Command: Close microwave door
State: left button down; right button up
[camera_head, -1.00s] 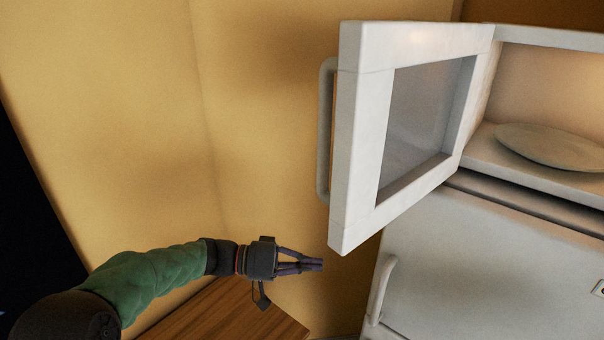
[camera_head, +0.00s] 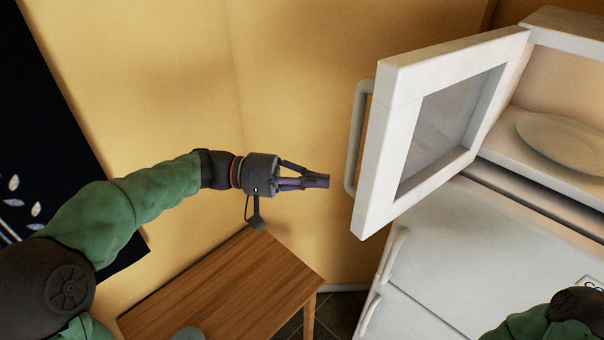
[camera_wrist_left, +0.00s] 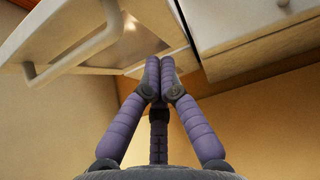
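The microwave door (camera_head: 395,150) is white with a glass window and stands wide open, hinged at its right edge. Its bar handle (camera_head: 355,140) is on the left, outer side. The microwave's lit inside (camera_head: 560,82) holds a round plate (camera_head: 562,140). My left gripper (camera_head: 318,181) is left of the door and just short of the handle, touching nothing. Its fingertips are together and empty. In the left wrist view the closed fingers (camera_wrist_left: 159,68) point toward the door, with the handle (camera_wrist_left: 84,58) to their left. My right gripper is out of view.
A white fridge (camera_head: 450,245) stands below the microwave, with handles on its left side. A wooden table (camera_head: 225,290) is below my left arm. A dark panel (camera_head: 50,130) hangs on the yellow wall at left. Part of my right arm shows at the lower right.

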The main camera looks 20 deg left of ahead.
pick_arm(q)
jog(key=d+p, duration=0.2)
jog(key=d, duration=0.6)
jog(key=shift+s+d, duration=0.2)
jog(key=shift+s, duration=0.15)
jog(key=shift+a, duration=0.1)
